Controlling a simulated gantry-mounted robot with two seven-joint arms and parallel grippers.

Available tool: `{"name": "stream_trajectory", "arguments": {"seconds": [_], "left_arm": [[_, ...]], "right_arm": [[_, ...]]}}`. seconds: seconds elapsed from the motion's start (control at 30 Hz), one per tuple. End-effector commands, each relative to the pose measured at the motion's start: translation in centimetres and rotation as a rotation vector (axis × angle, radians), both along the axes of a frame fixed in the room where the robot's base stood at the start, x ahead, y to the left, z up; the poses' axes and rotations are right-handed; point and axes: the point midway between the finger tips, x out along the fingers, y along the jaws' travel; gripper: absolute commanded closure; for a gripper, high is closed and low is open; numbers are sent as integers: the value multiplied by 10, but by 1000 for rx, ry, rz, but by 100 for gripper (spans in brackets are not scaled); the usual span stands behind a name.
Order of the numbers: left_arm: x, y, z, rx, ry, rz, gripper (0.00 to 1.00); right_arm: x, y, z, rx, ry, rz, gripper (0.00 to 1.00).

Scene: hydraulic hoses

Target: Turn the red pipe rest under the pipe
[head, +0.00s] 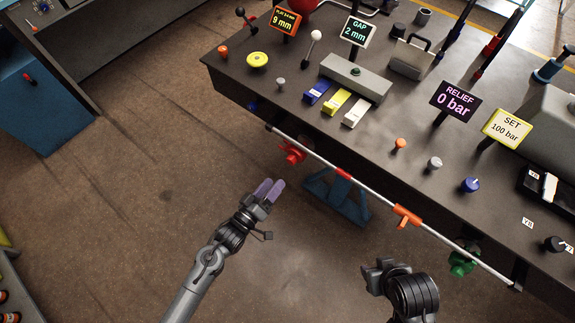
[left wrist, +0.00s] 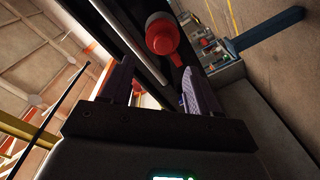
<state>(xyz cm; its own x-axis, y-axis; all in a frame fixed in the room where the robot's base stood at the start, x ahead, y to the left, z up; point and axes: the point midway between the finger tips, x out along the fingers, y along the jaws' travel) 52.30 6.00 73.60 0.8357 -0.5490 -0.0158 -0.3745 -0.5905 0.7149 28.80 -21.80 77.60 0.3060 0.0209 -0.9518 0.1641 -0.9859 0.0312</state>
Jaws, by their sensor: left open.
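The red pipe rest (head: 291,152) sits on the front side of the bench, at the left part of the long pale pipe (head: 340,172). In the left wrist view the red rest (left wrist: 162,36) shows as a rounded red piece beyond my fingers, beside the pipe (left wrist: 140,52). My left gripper (head: 270,189) is open and empty, in front of and below the red rest, apart from it. Its purple fingers (left wrist: 155,88) frame the view below the rest. My right gripper (head: 378,270) is in front of the bench at lower right; its fingers are not clear.
An orange fitting (head: 406,215) sits on the pipe, and a green rest (head: 463,261) is near its right end. A blue stand (head: 338,194) is below the pipe. The bench top (head: 390,120) carries knobs, levers and signs. Floor is clear left of my left arm.

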Motion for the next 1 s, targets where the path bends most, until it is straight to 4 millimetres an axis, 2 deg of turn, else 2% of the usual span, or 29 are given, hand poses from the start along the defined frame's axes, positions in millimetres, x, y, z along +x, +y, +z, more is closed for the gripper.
{"name": "stream_trajectory", "arguments": {"seconds": [0.03, 0.1, 0.37, 0.8, 1.0], "left_arm": [[3, 0, -7, 1, -8, -1, 39], [7, 0, -8, 1, -15, 1, 39], [27, -11, -6, 0, -23, 1, 39], [83, -48, -7, 0, -20, 1, 39], [96, -56, -6, 0, -20, 1, 39]], "right_arm": [[-1, -1, -12, -2, 2, -2, 57], [-2, -3, -16, -6, 4, -1, 57], [-1, -2, -23, -7, 1, 4, 57], [-1, -1, -44, -2, 0, 1, 57], [-1, 0, -48, 2, -1, -2, 57]]}}
